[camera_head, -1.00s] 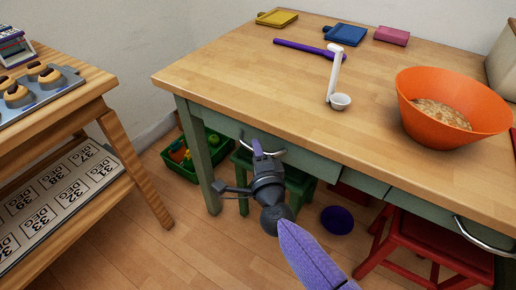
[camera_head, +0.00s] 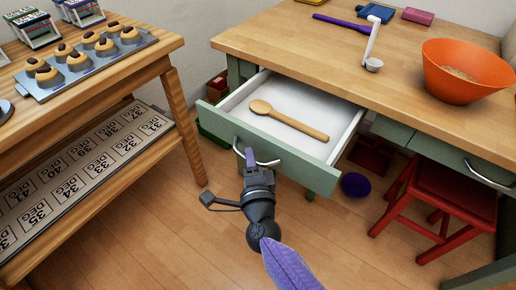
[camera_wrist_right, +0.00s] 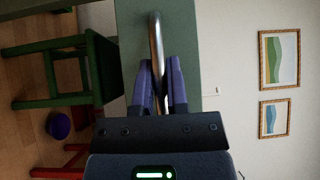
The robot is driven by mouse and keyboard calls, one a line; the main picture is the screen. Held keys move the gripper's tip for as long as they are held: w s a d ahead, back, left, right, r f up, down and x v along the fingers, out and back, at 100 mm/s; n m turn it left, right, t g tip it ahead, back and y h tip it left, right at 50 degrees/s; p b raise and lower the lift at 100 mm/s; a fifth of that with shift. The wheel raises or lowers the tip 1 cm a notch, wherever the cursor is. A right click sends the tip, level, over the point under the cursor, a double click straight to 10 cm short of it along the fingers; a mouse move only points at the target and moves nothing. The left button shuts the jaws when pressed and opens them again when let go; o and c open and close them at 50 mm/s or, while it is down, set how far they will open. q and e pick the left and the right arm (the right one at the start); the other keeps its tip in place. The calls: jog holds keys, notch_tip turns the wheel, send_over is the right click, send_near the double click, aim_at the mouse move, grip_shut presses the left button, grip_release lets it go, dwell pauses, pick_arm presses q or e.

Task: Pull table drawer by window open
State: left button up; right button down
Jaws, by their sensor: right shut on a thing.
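The left table drawer (camera_head: 262,151) has a green front and a white inside, and it stands well out from the wooden table (camera_head: 300,45). A wooden spoon (camera_head: 290,120) lies in it. My right gripper (camera_head: 250,160) is at the silver bar handle (camera_head: 267,161) on the drawer front. In the right wrist view, the purple fingers (camera_wrist_right: 160,85) are closed around the metal handle (camera_wrist_right: 156,42). My left gripper is not in view.
An orange bowl (camera_head: 464,72) and a white ladle (camera_head: 372,45) are on the table. A red stool (camera_head: 440,185) and a purple bowl (camera_head: 355,185) are below it. A wooden shelf unit with a muffin tray (camera_head: 90,62) stands at left. Floor in front is clear.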

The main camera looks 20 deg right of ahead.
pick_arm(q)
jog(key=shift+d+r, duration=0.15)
pick_arm(e)
jog(key=shift+s+a+f, duration=0.1)
jog(key=shift+s+a, duration=0.6)
jog(key=shift+a, duration=0.2)
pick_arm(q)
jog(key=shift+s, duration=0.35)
pick_arm(e)
jog(key=c, duration=0.6)
grip_release()
jog(key=shift+c, duration=0.2)
